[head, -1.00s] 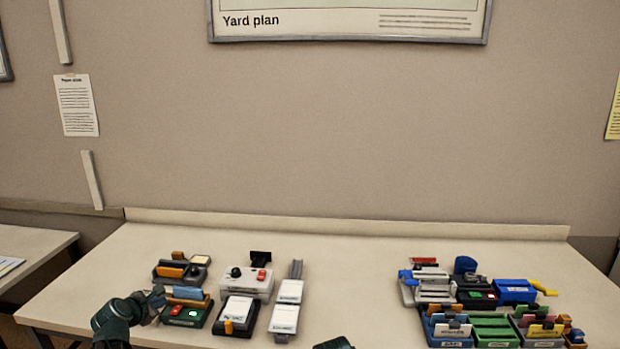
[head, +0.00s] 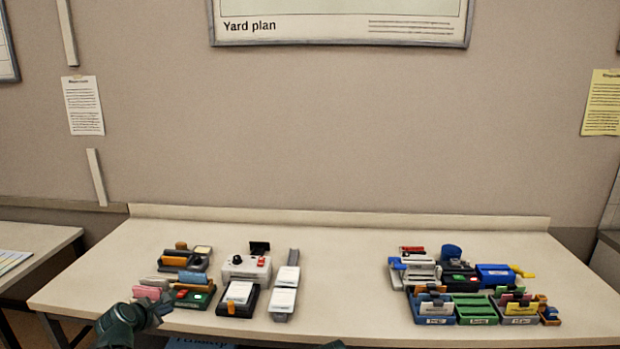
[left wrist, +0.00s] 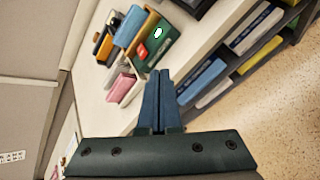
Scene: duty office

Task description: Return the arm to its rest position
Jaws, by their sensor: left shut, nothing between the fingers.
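My left gripper (head: 163,304) is at the front left edge of the long table, with its arm coming in from the bottom left. It is shut and empty. In the left wrist view its two dark blue fingers (left wrist: 158,82) lie together, pointing toward a green box (left wrist: 158,44) with a red button and a lit green spot. In the head view this green box (head: 197,296) is just right of the fingers, apart from them as far as I can tell. Only a small dark green piece of my right arm shows at the bottom edge; its gripper is out of view.
A pink block (head: 147,293) and a blue block (head: 192,277) are close to the left gripper. A white control box (head: 245,268) stands further right. Several coloured trays (head: 475,308) fill the table's right side. The table's middle (head: 345,275) is clear. Shelves with binders (left wrist: 202,80) are below the tabletop.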

